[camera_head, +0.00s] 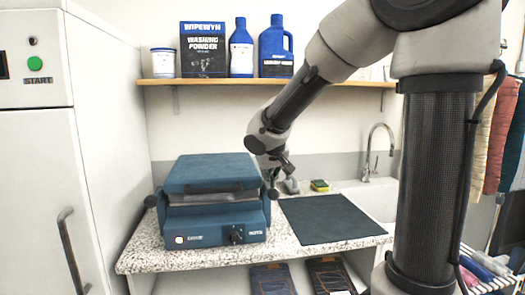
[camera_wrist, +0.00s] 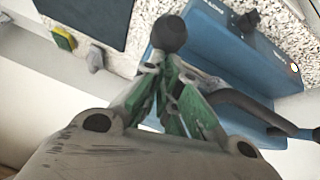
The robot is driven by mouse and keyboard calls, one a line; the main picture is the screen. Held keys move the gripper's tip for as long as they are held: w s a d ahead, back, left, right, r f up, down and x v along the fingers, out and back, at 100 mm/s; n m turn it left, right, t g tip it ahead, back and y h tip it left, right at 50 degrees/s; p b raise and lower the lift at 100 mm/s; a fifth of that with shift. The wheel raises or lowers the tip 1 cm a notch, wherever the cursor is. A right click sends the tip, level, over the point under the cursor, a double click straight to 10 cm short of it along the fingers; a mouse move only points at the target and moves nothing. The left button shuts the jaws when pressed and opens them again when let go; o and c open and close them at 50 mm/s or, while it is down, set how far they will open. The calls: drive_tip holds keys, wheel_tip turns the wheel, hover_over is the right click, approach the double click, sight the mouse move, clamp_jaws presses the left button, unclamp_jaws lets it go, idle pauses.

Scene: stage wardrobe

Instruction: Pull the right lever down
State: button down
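A blue press (camera_head: 212,208) with a lid stands on the speckled counter. A black ball knob (camera_head: 150,200) shows at its left side. The right lever's black knob (camera_head: 273,194) is at its right side, just below my gripper (camera_head: 270,165). In the wrist view the knob (camera_wrist: 169,33) sits just beyond the fingertips of my gripper (camera_wrist: 164,72). The green-padded fingers are drawn close together and appear shut on the lever just behind the knob. The fingers hide most of the lever rod.
A dark mat (camera_head: 330,218) lies right of the press. Behind it are a yellow-green sponge (camera_head: 320,185) and a sink with a tap (camera_head: 372,160). A shelf (camera_head: 260,82) with bottles hangs above. A white cabinet (camera_head: 95,130) stands at the left.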

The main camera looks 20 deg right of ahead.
drive_tip(key=shift+s+d+f, duration=0.1)
drive_tip(key=shift+s+f, duration=0.35)
drive_tip(key=shift+f, duration=0.3)
wheel_tip(320, 180, up, 5)
drive_tip(key=w, duration=0.2)
drive_tip(key=s+a+r, duration=0.3)
drive_tip(key=s+r, duration=0.1)
drive_tip(key=s, duration=0.5)
drive_tip(key=shift+s, duration=0.15)
drive_tip(key=shift+r, duration=0.1)
drive_tip(key=s+d+f, duration=0.2)
drive_tip(key=s+d, duration=0.1)
drive_tip(key=s, duration=0.3)
drive_tip(key=s+d+f+g+y, duration=0.1)
drive_tip(key=s+d+f, duration=0.1)
drive_tip(key=s, duration=0.5)
drive_tip(key=s+d+f+g, duration=0.1)
drive_tip(key=s+d+f, duration=0.1)
drive_tip(key=s, duration=0.5)
drive_tip(key=shift+s+d+f+y, duration=0.2)
drive_tip(key=shift+d+f+y, duration=0.15)
drive_tip(key=shift+d, duration=0.45)
